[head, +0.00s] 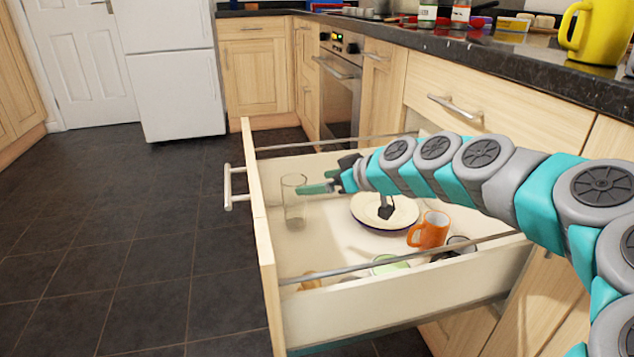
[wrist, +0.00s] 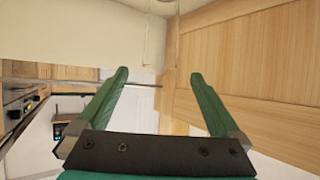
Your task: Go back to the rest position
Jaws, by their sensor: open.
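My gripper (head: 318,188) reaches over the open drawer (head: 262,225) in the head view, its green fingers close to a clear glass (head: 294,200) that stands upright near the drawer front. In the wrist view the two green fingers (wrist: 160,92) are spread apart with nothing seen between them. A pale curved outline shows just beyond them at the top; I cannot tell for sure that it is the glass. A white plate (head: 370,205) lies in the drawer under my arm.
An orange mug (head: 430,231) and a pale green dish (head: 389,264) sit in the drawer, with metal rails along its sides. A dark worktop (head: 500,62) with a yellow mug (head: 596,32) runs along the right. The tiled floor (head: 130,230) to the left is clear.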

